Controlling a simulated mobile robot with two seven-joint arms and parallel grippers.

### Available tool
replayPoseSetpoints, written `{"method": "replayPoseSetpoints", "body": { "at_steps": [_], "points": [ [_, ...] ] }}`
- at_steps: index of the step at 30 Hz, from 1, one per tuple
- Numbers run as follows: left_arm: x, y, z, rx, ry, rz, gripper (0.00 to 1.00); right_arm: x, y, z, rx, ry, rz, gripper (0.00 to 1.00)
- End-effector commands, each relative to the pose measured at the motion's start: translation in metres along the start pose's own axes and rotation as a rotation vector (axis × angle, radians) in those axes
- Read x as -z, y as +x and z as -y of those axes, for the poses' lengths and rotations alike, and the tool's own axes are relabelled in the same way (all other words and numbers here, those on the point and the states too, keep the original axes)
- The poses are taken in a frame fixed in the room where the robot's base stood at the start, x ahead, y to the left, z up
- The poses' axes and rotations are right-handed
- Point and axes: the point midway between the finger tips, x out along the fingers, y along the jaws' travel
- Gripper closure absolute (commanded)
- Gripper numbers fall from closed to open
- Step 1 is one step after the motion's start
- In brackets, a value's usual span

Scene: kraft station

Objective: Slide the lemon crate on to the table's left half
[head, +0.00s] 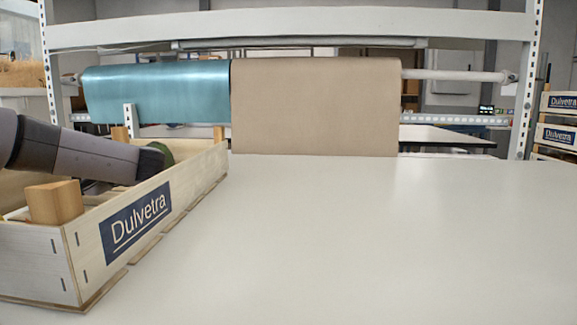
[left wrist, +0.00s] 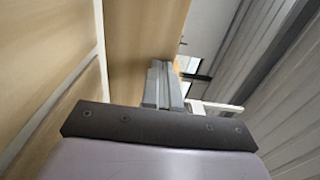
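The wooden crate (head: 185,190), with a dark blue "Dulvetra" label, stands at the left of the white table (head: 340,240), cut off by the left picture edge. No lemons can be made out in it. My left arm reaches in over the crate from the left. Contact with the panel is unclear. My right gripper is out of view.
The table's middle and right are clear. Behind it hang a teal roll (head: 155,90) and a brown paper roll (head: 315,105) on a white rack (head: 290,28). More Dulvetra crates (head: 557,134) are stacked at the far right.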

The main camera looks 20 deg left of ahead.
Motion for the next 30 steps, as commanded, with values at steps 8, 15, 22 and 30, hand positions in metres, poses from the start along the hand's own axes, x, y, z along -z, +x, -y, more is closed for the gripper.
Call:
{"method": "replayPoseSetpoints", "body": {
  "at_steps": [8, 15, 22, 30],
  "points": [
    [0.003, 0.048, -0.001, -0.001, 0.004, 0.000, 1.00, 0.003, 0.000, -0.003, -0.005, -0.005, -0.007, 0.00],
    [0.003, 0.049, -0.001, 0.000, 0.005, 0.000, 1.00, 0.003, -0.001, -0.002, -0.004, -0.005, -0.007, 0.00],
    [0.003, 0.049, 0.000, 0.001, 0.005, -0.001, 1.00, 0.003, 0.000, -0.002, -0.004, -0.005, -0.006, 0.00],
    [0.003, 0.049, 0.002, 0.001, 0.004, -0.001, 1.00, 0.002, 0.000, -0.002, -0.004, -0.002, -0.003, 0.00]
  ]
}}
